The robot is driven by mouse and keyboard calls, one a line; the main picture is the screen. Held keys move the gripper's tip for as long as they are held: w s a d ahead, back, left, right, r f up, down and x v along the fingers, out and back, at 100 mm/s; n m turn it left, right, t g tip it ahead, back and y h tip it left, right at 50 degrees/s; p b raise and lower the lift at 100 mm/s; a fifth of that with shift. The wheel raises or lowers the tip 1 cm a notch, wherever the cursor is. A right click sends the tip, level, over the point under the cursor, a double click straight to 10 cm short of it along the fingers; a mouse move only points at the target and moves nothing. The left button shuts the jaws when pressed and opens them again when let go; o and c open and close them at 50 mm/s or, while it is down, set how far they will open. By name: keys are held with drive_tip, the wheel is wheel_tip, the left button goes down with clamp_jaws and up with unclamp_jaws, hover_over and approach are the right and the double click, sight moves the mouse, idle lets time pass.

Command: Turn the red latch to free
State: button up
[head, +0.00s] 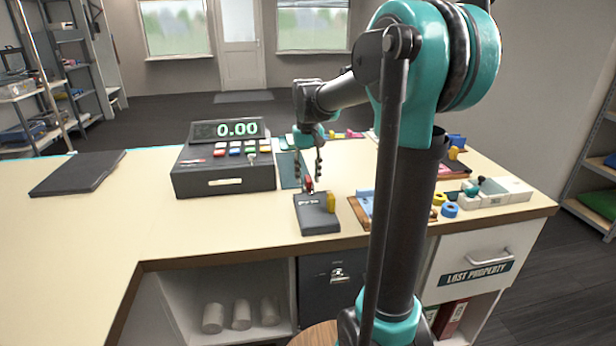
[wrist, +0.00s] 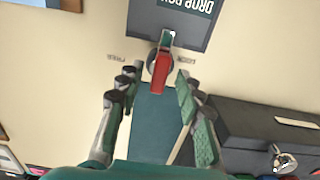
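The red latch (wrist: 160,70) shows in the wrist view as a short red lever on a grey round pivot, lying nearly lengthwise in the picture. It meets the edge of a dark grey block with a green label (wrist: 187,8). In the head view my gripper (head: 318,163) points down just above and behind the red latch (head: 309,185), at the back of the grey block (head: 318,221).
The cash register (head: 222,180) stands left of my gripper in the head view. A teal mat (head: 289,172) lies between them. A yellow piece (head: 331,203) stands at the block's right, near a wooden tray (head: 358,211).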

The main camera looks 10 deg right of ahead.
drive_tip(key=shift+f, duration=0.35)
drive_tip(key=shift+c, duration=0.5)
clamp_jaws()
